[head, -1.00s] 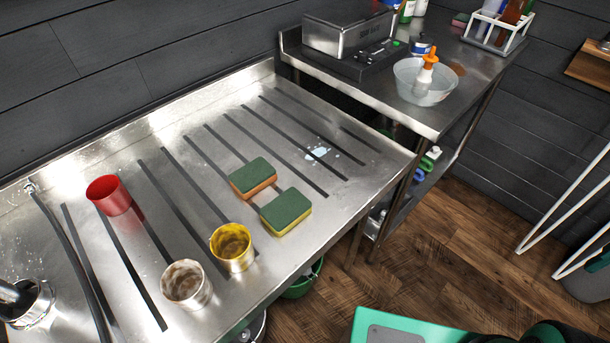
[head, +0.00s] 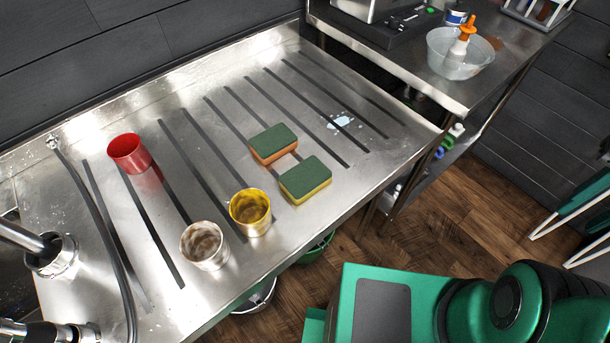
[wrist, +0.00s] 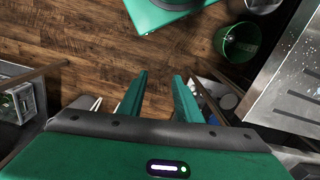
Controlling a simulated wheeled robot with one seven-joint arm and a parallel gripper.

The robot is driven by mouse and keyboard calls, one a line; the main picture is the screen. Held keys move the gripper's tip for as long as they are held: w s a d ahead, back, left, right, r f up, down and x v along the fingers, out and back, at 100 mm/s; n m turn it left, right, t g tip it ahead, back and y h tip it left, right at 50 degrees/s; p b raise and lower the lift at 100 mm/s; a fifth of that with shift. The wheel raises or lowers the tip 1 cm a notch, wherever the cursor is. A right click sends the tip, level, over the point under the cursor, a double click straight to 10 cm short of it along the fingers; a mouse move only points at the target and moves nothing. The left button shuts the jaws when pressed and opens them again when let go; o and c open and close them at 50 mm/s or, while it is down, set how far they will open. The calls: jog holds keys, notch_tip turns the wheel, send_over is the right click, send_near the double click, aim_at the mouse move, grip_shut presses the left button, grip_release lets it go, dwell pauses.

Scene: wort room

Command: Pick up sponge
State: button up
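Two sponges lie flat on the steel draining counter in the head view. One has a green top and an orange body (head: 273,144). The other has a green top and a yellow body (head: 306,180) and lies just to its lower right. My gripper shows in the wrist view (wrist: 160,85), with its two green fingers apart and nothing between them. It points over the wooden floor, away from the sponges, which are not in the wrist view. The fingers do not show in the head view.
On the counter (head: 113,228) stand a red cup (head: 129,153), a yellow cup (head: 250,212) and a whitish cup (head: 204,245), left of the sponges. A second table holds a bowl (head: 460,55) with an orange-topped bottle. A green bucket (wrist: 238,42) stands on the floor beneath the counter.

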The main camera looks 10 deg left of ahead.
jog(key=o, duration=0.9)
jog(key=shift+s+a+r, duration=0.15)
jog(key=shift+s+r, duration=0.15)
jog(key=shift+s, duration=0.05)
jog(key=shift+c, duration=0.2)
jog(key=shift+o, duration=1)
jog(key=shift+w+a+r+n, duration=0.25)
jog(key=shift+w+a+n, duration=0.25)
jog(key=shift+n, duration=0.3)
jog(key=w+a+r+n, duration=0.2)
jog(key=w+a+n, duration=0.7)
jog(key=a+n, duration=0.1)
jog(key=n, duration=2.2)
send_over(306, 175)
notch_tip(306, 175, down, 6)
jog(key=shift+s+a+r, duration=0.1)
jog(key=shift+a+r, duration=0.05)
jog(key=shift+r, duration=0.1)
jog(key=shift+f, duration=2.9)
